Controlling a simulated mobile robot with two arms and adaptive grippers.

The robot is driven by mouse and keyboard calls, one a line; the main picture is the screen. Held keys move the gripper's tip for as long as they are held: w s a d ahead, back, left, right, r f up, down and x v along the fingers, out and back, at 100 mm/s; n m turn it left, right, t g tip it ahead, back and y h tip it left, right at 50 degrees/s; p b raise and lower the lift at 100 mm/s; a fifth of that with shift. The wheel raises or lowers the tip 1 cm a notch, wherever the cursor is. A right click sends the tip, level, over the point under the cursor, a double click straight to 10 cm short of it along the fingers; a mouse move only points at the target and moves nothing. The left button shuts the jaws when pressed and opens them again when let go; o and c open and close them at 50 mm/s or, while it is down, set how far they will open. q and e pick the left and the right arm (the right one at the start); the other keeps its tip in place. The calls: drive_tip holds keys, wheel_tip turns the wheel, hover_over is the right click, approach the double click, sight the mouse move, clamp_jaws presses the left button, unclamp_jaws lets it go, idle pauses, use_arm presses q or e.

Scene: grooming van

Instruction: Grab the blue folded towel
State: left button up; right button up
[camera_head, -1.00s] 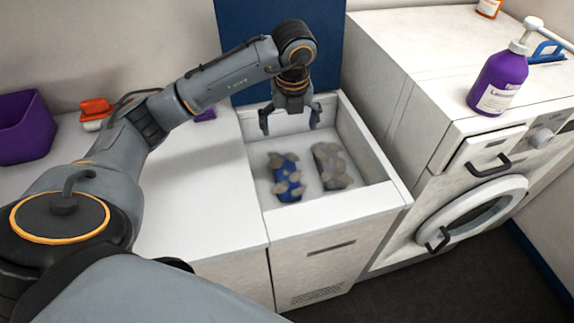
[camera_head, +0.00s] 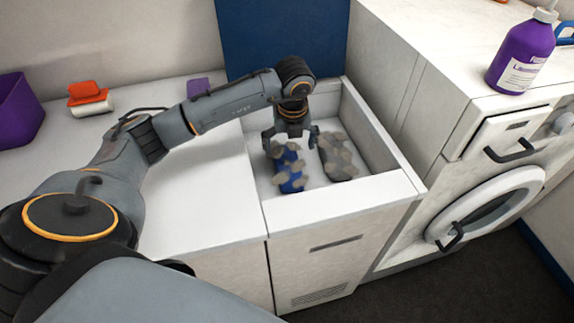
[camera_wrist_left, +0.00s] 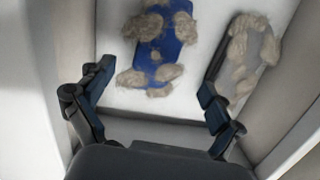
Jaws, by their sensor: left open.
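The blue folded towel (camera_head: 287,172), with grey-brown tufts or patches on it, lies in the white basin (camera_head: 309,205). It also shows between the fingers' lines in the left wrist view (camera_wrist_left: 157,58), ahead of the fingertips. A grey folded item (camera_head: 338,158) with similar tufts lies beside it on the right, and in the left wrist view (camera_wrist_left: 250,55) it is partly behind a finger. My left gripper (camera_head: 291,143) is open and empty over the basin, above the towel's far end. My right gripper is not in view.
The basin walls enclose the gripper closely. A washer (camera_head: 485,215) stands to the right, with a purple pump bottle (camera_head: 522,58) on top. A purple bin (camera_head: 18,110) and an orange-and-white brush-like item (camera_head: 88,98) are on the left counter (camera_head: 200,195).

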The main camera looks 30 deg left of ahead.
sight(287, 161)
use_arm(q)
drive_tip(key=f, duration=0.2)
drive_tip(key=f+p, duration=0.1)
drive_tip(key=f, duration=0.2)
drive_tip(key=a+f, duration=0.1)
drive_tip(key=f, duration=0.1)
drive_tip(key=shift+w+f, duration=0.2)
drive_tip(key=shift+w, duration=0.05)
drive_tip(key=shift+c, duration=0.3)
drive_tip(key=c, duration=1.2)
